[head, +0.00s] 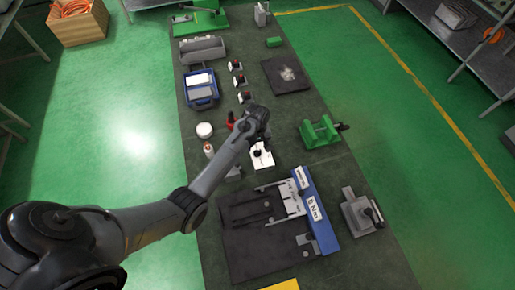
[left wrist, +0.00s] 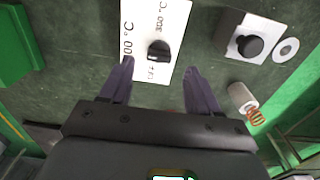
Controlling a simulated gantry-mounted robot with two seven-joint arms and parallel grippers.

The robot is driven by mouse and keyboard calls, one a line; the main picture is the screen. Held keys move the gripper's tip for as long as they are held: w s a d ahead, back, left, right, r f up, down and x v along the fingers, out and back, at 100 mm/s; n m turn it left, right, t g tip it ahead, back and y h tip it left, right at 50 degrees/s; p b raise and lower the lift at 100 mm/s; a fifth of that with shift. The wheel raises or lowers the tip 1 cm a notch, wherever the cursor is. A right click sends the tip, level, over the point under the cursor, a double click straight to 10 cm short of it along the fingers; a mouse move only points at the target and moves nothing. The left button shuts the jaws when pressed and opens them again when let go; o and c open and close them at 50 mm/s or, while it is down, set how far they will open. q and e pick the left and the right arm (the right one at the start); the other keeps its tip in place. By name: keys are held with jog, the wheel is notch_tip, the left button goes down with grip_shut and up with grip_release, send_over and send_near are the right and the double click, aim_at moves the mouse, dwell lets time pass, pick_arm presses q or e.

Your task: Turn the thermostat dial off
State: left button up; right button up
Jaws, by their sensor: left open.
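The thermostat dial is a black knob (left wrist: 158,50) on a white plate (left wrist: 170,17) printed with temperature marks, including "300 °C". In the head view the white plate (head: 267,161) lies on the dark workbench (head: 240,78), just in front of my left gripper, with the black knob on it. My left gripper (left wrist: 160,78) is open and empty. In the left wrist view its two fingers point toward the plate, and the knob lies just beyond the gap between the fingertips, apart from both. In the head view the arm hides the fingertips. My right gripper is not in view.
A green vise (head: 318,133), a blue-edged fixture (head: 315,211) and a blue case (head: 201,89) also stand on the bench.

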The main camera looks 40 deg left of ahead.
aim_at(257, 151)
pick_arm(q)
jog(key=shift+f, duration=1.95)
jog(key=c, duration=1)
jog(key=shift+c, duration=0.2)
